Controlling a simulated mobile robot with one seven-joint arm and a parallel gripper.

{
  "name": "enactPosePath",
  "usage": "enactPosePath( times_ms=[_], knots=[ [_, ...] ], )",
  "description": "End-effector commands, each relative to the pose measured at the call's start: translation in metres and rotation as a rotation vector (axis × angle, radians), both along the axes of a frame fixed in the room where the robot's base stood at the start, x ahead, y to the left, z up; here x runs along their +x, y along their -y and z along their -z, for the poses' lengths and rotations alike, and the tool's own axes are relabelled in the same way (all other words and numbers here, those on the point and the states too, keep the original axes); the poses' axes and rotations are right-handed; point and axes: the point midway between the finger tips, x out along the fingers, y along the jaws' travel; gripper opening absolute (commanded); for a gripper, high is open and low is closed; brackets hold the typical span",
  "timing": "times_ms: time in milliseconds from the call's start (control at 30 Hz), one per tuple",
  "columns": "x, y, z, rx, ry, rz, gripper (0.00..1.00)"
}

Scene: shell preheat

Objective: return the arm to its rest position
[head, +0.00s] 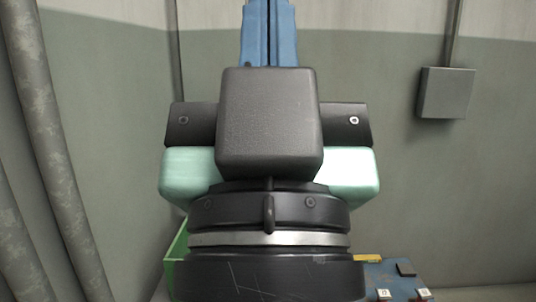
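My gripper (268,125) fills the middle of the head view, seen from close behind. Its dark round wrist with a silver ring is at the bottom. Above it are mint-green side parts, a dark crossbar and a black box. The black box covers the middle, and I make out no fingertips. A blue upright piece (268,35) with a dark seam rises above the box. I cannot tell whether it is part of my gripper or something behind it. No held object shows.
A green bin edge (178,264) shows low on the left, partly behind my wrist. A blue surface (425,280) with small dark, white and yellow parts is low on the right. Grey pipes (50,150) run down the left. A grey box (446,92) is on the wall.

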Motion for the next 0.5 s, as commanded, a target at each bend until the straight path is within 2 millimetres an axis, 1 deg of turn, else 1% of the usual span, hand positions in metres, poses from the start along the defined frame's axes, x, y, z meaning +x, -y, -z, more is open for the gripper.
enactPosePath(
  times_ms=[33,467,500],
  knots=[
    [0.0,0.0,-0.034,-0.001,-0.001,0.001,0.0],
    [0.001,-0.001,-0.17,-0.002,-0.002,0.001,0.0],
    [0.001,-0.001,-0.182,-0.002,-0.002,0.001,0.0]
  ],
)
